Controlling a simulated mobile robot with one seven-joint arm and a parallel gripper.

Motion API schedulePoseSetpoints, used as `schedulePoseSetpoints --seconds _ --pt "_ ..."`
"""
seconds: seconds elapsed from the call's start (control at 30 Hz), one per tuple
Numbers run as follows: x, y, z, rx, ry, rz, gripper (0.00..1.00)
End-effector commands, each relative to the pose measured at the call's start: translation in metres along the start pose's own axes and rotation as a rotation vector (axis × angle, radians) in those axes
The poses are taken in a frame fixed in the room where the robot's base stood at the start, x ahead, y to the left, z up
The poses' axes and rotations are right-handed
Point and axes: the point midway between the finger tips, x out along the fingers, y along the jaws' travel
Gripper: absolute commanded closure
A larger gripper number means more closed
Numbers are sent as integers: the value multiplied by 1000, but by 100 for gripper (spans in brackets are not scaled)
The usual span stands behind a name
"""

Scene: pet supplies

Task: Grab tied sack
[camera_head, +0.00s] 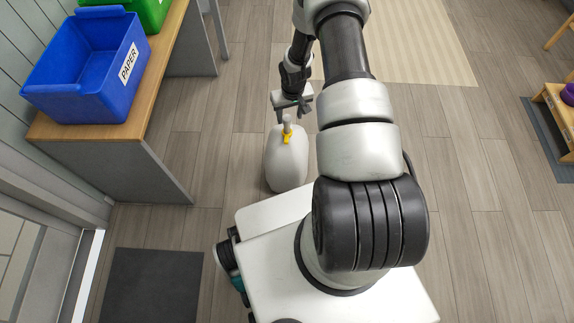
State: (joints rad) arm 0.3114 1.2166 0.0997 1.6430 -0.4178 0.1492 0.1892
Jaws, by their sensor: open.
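The tied sack (286,165) is pale grey-white and stands upright on the wood floor in front of my base. A yellow tie (287,135) gathers its neck, and a short tuft sticks up above the tie. My gripper (291,113) is open, pointing down at the sack's tuft. In this view it overlaps the top of the tuft; I cannot tell whether the fingers touch it or straddle it. My arm hides the floor to the right of the sack.
A wooden bench (160,75) at the left holds a blue bin (88,68) labelled PAPER and a green bin (150,12). A dark mat (152,286) lies at lower left. A beige rug (425,45) lies at the back. The floor at right is mostly clear.

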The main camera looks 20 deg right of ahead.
Motion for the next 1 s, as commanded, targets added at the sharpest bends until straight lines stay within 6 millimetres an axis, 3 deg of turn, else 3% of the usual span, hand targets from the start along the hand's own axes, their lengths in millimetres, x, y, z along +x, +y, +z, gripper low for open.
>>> schedulePoseSetpoints --seconds 0.1,0.37,0.67,1.0 --pt "26 0 1 0 -1 0 51" --pt "45 -1 0 -1 0 0 51" --pt "87 -5 -2 0 -2 0 51" --pt "94 -5 -3 0 0 0 51"
